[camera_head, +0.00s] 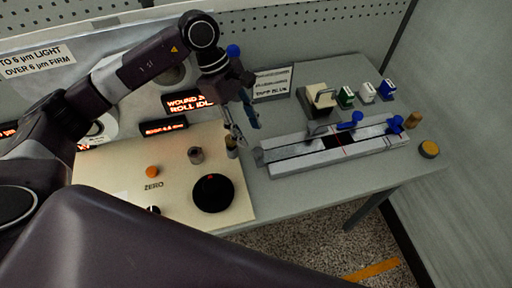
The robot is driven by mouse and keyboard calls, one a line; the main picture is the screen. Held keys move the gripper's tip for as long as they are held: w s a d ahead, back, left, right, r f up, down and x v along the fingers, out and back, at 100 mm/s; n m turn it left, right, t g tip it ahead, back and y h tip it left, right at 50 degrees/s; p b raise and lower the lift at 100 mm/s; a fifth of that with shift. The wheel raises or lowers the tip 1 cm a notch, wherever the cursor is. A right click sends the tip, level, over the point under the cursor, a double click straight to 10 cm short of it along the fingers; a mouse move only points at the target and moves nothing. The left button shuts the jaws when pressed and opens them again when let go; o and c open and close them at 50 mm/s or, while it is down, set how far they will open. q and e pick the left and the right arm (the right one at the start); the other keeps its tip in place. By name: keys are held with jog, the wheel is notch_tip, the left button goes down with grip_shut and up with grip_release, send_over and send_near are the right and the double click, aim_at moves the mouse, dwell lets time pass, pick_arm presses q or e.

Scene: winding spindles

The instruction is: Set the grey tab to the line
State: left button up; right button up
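A long, pale splicing block (305,162) lies on the bench right of centre, with a dark strip along its channel. A thin red line (338,140) crosses the block near its middle. A small grey piece (318,129), which looks like the grey tab, sits at the block's back edge, left of the red line. My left gripper (237,136) points down left of the block, above the edge of the beige panel, apart from the grey piece. A blue part shows beside its fingers; whether they are open is unclear. My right gripper is not in view.
The beige panel (120,180) carries a black dial (213,193) and an orange button (152,172).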

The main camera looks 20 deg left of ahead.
aim_at(258, 150)
pick_arm(q)
jog(key=p+x, duration=0.2)
jog(key=x, duration=0.4)
jog(key=shift+s+d, duration=0.1)
jog(key=shift+d+f, duration=0.1)
jog(key=shift+f, duration=0.25)
grip_shut()
